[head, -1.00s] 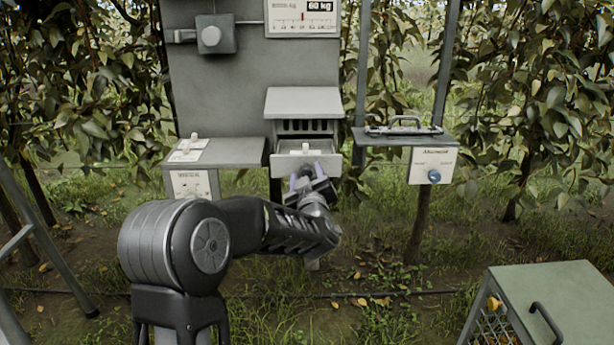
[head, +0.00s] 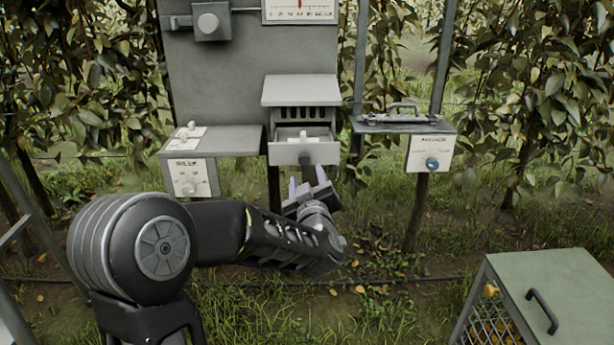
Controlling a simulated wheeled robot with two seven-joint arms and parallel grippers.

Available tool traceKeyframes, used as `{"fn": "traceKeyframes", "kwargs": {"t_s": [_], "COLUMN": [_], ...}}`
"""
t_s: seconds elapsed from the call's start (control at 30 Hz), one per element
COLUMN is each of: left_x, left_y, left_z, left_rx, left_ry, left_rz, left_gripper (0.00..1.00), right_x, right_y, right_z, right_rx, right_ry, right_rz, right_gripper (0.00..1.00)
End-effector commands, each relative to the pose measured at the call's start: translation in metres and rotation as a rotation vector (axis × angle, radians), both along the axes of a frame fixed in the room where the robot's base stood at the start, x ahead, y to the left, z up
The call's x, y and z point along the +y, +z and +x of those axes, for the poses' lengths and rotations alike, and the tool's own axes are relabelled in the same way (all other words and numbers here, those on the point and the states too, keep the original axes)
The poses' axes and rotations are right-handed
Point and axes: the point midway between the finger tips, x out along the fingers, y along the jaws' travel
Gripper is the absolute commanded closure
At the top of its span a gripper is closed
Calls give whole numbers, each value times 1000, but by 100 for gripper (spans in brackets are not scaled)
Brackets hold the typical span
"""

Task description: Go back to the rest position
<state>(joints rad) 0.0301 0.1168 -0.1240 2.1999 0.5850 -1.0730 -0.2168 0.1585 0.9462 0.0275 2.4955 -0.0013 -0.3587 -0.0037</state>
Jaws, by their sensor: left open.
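My left gripper (head: 306,188) is open and empty. It points up and away, just below and in front of the drawer (head: 290,154), with a visible gap to the drawer's dark knob (head: 305,158). The drawer is pulled out of the grey box (head: 300,90) on the panel, and a small white object (head: 303,138) lies in it. My left arm comes in from the lower left and bends across the middle. My right gripper is not in view.
A left shelf (head: 212,140) has a dial plate (head: 191,178). A right shelf (head: 403,125) carries a handled metal plate and a blue knob (head: 432,164). A green-lidded crate (head: 560,290) stands at lower right. A ladder-like frame stands at the left edge. Grass in between is clear.

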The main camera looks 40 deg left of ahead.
Motion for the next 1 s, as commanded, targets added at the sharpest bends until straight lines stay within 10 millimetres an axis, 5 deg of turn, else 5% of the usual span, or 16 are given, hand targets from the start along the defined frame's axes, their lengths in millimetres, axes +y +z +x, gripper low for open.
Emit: {"fn": "traceKeyframes", "kwargs": {"t_s": [0.43,0.6,0.77,0.87,1.0], "left_x": [-1,-27,-85,-130,-193], "left_y": [-2,-23,-91,-153,-247], "left_z": [1,14,26,21,-11], "left_rx": [0,52,212,357,585], "left_ry": [-5,-121,-308,-437,-611], "left_rz": [-10,-57,-105,-145,-211], "left_gripper": [50,50,50,50,50], "right_x": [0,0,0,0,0], "right_y": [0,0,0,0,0], "right_z": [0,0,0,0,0], "right_rx": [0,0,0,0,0], "right_ry": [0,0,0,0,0], "right_rz": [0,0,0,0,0], "right_gripper": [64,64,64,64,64]}}
